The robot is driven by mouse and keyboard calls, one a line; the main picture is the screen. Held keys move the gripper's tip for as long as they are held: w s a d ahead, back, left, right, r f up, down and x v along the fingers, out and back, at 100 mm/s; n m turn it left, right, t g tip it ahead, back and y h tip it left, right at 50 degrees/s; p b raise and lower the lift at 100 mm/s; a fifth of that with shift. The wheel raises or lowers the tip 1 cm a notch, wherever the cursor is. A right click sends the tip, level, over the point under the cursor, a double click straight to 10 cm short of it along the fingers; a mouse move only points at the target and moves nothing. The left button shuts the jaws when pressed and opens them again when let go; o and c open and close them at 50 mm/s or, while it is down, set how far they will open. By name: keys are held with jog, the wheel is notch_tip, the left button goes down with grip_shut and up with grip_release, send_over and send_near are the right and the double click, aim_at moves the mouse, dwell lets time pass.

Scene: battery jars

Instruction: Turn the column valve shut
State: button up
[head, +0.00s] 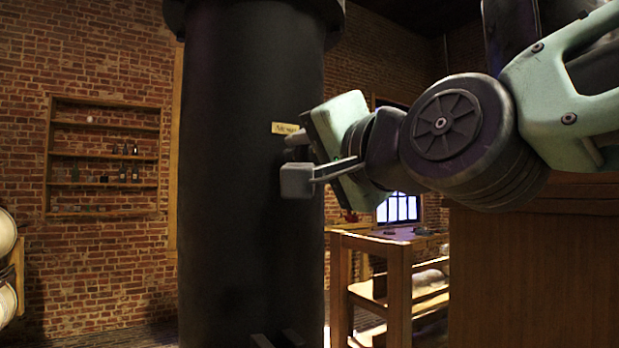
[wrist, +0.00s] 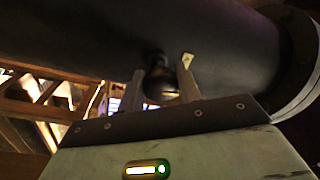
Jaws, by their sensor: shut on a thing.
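The thick dark column (head: 245,190) stands upright in the middle left of the head view. In the wrist view the column (wrist: 90,35) crosses the top of the picture. The column valve (wrist: 159,82) shows there as a small dark knob on the column's side. My gripper (head: 296,160) is at the column's right side, just below a small brass plate (head: 284,128). In the wrist view my gripper (wrist: 161,75) has one finger on each side of the valve and is shut on it. In the head view the valve is hidden behind the fingers.
A wooden table (head: 400,240) stands to the right behind the column. A large wooden cabinet (head: 530,270) fills the lower right, below my arm. A wall shelf (head: 105,157) with small bottles is on the brick wall at left. Floor left of the column looks clear.

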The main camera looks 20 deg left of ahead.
jog(key=shift+s+m+b, duration=0.1)
jog(key=shift+m+b, duration=0.3)
jog(key=shift+m, duration=0.2)
jog(key=o, duration=0.9)
jog(key=shift+o, duration=0.2)
